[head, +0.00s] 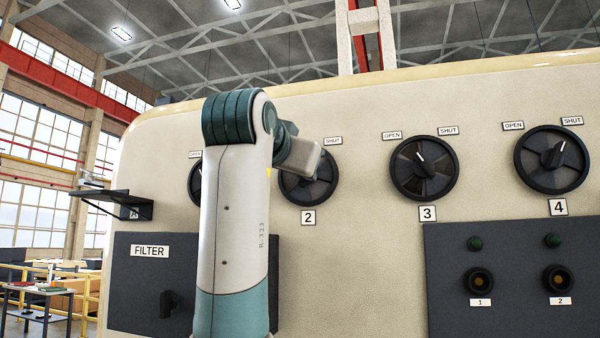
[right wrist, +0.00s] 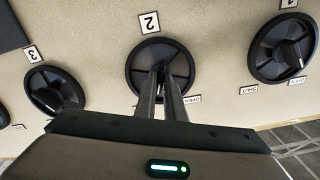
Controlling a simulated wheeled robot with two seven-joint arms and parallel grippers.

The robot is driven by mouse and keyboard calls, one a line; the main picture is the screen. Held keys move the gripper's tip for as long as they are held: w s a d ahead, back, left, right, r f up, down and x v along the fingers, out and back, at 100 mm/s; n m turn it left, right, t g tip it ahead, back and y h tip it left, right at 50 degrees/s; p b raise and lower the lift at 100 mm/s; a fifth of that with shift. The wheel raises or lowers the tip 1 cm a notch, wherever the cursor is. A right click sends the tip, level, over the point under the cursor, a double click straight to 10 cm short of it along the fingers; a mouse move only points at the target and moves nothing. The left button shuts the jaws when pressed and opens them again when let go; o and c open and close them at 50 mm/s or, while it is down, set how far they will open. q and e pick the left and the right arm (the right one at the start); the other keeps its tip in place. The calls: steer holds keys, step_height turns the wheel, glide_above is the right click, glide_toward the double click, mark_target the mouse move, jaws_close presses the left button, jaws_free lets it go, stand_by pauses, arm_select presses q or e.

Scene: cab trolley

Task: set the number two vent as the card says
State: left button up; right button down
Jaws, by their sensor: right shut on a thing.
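The number two vent (head: 322,190) is a round black dial with vanes on the cream panel, above a "2" plate (head: 308,217). A "SHUT" label (head: 333,140) shows at its upper right; my arm hides its left side. In the right wrist view, turned upside down, the vent (right wrist: 137,66) has my right gripper (right wrist: 162,72) at its middle. The fingers are close together, shut on the vent's knob, which they mostly hide. My left gripper is not in view. I cannot make out a card.
The number three vent (head: 425,186) and number four vent (head: 570,178) are to the right. The number one vent (head: 194,182) is mostly behind my arm. A dark shelf (head: 105,196) juts out at left. Below are a FILTER panel (head: 135,270) and a button panel (head: 500,240).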

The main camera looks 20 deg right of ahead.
steer(key=shift+m, duration=1)
steer(key=c, duration=1.9)
jaws_free()
steer(key=shift+o, duration=0.3)
steer(key=shift+w+f, duration=0.1)
steer(key=shift+w, duration=0.05)
